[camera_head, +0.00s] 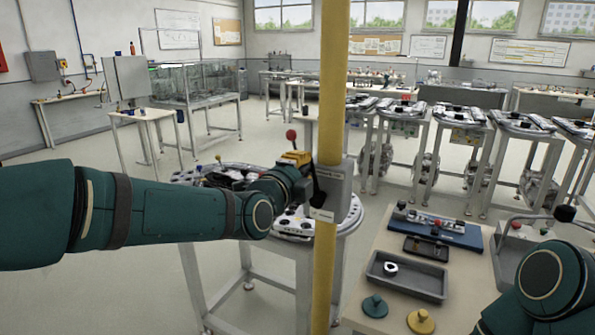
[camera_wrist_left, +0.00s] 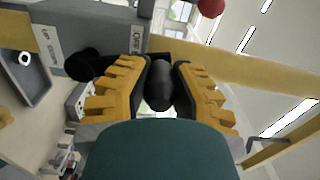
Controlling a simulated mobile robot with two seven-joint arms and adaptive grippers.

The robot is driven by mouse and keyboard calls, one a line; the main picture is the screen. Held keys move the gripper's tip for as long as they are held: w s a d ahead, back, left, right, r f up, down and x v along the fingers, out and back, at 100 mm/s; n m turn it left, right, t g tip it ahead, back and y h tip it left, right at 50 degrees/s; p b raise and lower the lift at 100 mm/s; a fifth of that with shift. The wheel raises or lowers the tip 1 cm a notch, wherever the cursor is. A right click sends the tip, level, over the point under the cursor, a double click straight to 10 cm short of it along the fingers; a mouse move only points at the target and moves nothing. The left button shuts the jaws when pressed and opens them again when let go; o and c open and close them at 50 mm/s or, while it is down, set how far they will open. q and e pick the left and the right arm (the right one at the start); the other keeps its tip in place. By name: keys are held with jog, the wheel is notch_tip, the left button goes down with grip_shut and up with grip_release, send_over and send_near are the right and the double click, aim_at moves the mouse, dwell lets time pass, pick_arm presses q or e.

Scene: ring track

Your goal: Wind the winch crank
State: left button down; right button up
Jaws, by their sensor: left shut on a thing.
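The yellow fingers of my left gripper (camera_head: 297,158) are shut on a black rounded handle, likely the crank grip. The wrist view shows the left gripper (camera_wrist_left: 160,88) with the black handle (camera_wrist_left: 159,84) between its two ribbed fingers. A grey box (camera_head: 340,190) is mounted on the yellow post (camera_head: 332,90), right beside the gripper. A dark lever-like part (camera_head: 318,187) hangs in front of this box. A red ball (camera_head: 291,135) stands just above the gripper. How the handle joins the box is hidden. My right gripper is out of view.
A bench at right holds a grey tray (camera_head: 380,284) with a white ring, a blue fixture (camera_head: 452,235), and green (camera_head: 375,306) and yellow (camera_head: 421,321) knobbed discs. Open floor lies at left.

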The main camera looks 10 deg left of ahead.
pick_arm(q)
jog(key=shift+s+d+r, duration=0.2)
jog(key=shift+d+r, duration=0.05)
jog(key=shift+d, duration=0.35)
jog(key=c, duration=0.8)
grip_release()
jog(key=shift+d, duration=0.15)
jog(key=shift+o, duration=0.2)
jog(key=shift+f, duration=0.1)
jog(key=shift+a, duration=0.25)
jog(key=v, duration=1.2)
